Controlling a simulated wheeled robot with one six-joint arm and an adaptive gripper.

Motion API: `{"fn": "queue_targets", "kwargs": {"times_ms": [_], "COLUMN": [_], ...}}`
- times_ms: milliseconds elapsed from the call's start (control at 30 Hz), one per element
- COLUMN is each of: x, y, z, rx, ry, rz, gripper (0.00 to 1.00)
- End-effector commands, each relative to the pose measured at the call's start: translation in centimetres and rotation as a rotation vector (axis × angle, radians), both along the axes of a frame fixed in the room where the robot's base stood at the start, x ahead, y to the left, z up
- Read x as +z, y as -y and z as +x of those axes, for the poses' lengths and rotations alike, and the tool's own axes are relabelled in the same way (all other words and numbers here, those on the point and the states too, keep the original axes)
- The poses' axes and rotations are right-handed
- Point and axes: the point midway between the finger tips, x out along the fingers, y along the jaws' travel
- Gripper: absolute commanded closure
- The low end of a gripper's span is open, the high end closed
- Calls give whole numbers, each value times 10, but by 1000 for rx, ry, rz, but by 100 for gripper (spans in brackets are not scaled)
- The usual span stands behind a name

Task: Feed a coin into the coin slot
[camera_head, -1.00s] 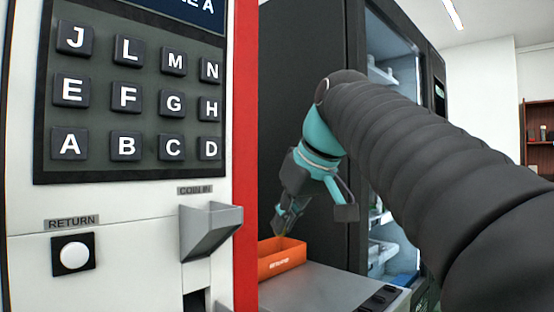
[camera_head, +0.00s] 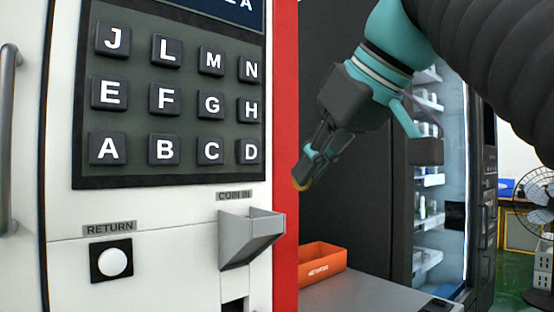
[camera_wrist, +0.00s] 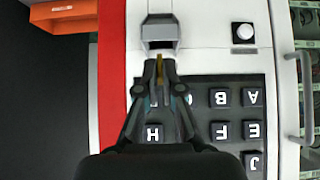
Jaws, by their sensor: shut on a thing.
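The coin slot is a grey, open-topped metal chute (camera_head: 248,240) under the COIN IN label (camera_head: 234,195) on the white machine front. It also shows in the wrist view (camera_wrist: 160,32), ahead of my fingertips. My gripper (camera_head: 304,180) is shut on a small gold coin (camera_head: 299,185), above and to the right of the chute, and apart from it in the head view. In the wrist view the coin (camera_wrist: 159,64) shows edge-on between the fingertips, just short of the chute.
A black keypad (camera_head: 170,100) with lettered buttons is left of my gripper. A white RETURN button (camera_head: 112,262) is left of the chute. An orange box (camera_head: 322,262) sits on a grey surface at lower right. A lit glass-front cabinet (camera_head: 440,200) stands behind.

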Motion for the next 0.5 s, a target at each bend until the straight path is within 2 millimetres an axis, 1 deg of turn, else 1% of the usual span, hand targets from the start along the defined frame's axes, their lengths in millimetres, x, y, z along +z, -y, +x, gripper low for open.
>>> {"fn": "queue_targets", "kwargs": {"times_ms": [500], "x": [-15], "y": [-25], "z": [35], "rx": [4], "ry": [-1], "rz": [-1], "gripper": [100]}}
